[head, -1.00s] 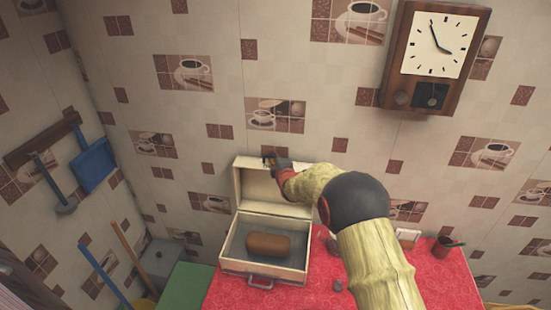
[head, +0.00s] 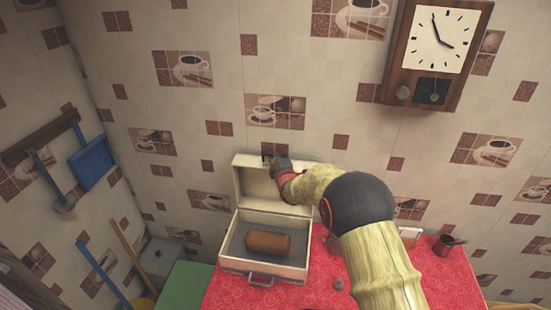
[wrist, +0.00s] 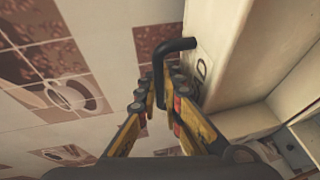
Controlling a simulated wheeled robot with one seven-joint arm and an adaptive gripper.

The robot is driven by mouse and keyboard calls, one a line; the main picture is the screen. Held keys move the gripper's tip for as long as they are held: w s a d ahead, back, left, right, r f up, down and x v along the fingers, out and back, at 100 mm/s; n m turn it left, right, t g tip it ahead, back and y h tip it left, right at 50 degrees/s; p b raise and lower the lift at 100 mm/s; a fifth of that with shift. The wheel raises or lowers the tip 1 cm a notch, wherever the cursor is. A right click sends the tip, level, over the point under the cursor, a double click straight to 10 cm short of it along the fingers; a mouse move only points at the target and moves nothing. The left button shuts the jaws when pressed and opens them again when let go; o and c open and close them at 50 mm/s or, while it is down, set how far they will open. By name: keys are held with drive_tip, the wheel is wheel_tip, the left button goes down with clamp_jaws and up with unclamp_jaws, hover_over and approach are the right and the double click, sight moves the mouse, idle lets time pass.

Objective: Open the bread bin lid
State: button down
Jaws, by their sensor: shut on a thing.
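The bread bin (head: 233,264) is a cream box at the left part of the red counter. Its lid (head: 243,184) stands raised at the back, close to the tiled wall. A brown loaf (head: 268,243) lies inside the box. My gripper (head: 270,162) is at the upper edge of the lid. In the wrist view my yellow and black gripper (wrist: 160,95) is shut on the dark bent lid handle (wrist: 172,46). The cream lid also shows in the wrist view (wrist: 235,45), to the right of the fingers. The fingertips are partly hidden in the head view.
The red counter (head: 440,285) holds a dark cup (head: 443,246) and a small cream object (head: 410,236) to the right. A pendulum clock (head: 436,50) hangs at upper right. A blue dustpan (head: 93,162) hangs at left.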

drive_tip(key=s+b, duration=0.1)
drive_tip(key=s, duration=0.1)
drive_tip(key=s+t+b, duration=0.1)
drive_tip(key=b, duration=0.1)
drive_tip(key=s+t+b, duration=0.1)
drive_tip(key=s+b, duration=0.1)
drive_tip(key=shift+s+a+n, duration=0.35)
drive_tip(key=shift+a+n, duration=0.05)
drive_tip(key=c, duration=2.2)
unclamp_jaws()
drive_tip(key=v, duration=1.2)
drive_tip(key=shift+w+d+f, duration=0.1)
drive_tip(key=shift+d+f, duration=0.05)
